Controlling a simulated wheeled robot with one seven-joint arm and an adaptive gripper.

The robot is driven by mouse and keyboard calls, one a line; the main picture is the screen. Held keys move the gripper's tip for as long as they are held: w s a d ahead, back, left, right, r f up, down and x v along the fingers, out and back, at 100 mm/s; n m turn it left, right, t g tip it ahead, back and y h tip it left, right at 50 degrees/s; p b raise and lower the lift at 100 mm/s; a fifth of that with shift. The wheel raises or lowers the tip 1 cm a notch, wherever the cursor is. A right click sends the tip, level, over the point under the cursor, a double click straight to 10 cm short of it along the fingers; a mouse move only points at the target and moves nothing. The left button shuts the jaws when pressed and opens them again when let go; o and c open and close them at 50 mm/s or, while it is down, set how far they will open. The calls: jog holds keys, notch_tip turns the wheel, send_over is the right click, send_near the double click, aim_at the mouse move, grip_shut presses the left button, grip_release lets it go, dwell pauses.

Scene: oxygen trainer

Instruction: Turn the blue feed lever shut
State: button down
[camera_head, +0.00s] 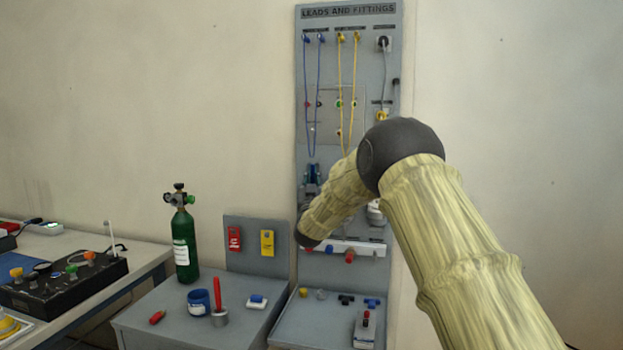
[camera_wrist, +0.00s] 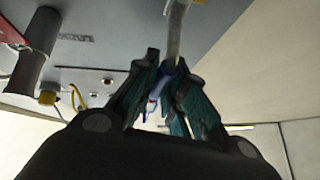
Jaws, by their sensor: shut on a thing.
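In the wrist view my gripper (camera_wrist: 170,72) is closed around a small blue part that I take to be the blue feed lever (camera_wrist: 168,69). A pale grey stem rises just beyond the fingertips. The dark fingers hide most of the lever, so its exact angle cannot be told. A white rail (camera_head: 372,249) low on the panel carries a blue knob (camera_head: 329,249) and a red knob (camera_head: 349,256), right of the dark arm joint.
The grey wall panel (camera_head: 348,80) holds hanging blue and yellow leads. A black control box (camera_head: 65,280) sits farther left.

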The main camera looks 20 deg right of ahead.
jog(key=c, duration=1.5)
grip_release()
jog(key=shift+d, duration=0.1)
jog(key=shift+o, duration=0.2)
jog(key=shift+s+a+f, duration=0.25)
jog(key=shift+s+f, duration=0.15)
jog(key=shift+s, duration=0.05)
jog(key=v, duration=1)
jog(key=shift+s+f, duration=0.2)
jog(key=shift+s, duration=0.2)
jog(key=shift+a, duration=0.15)
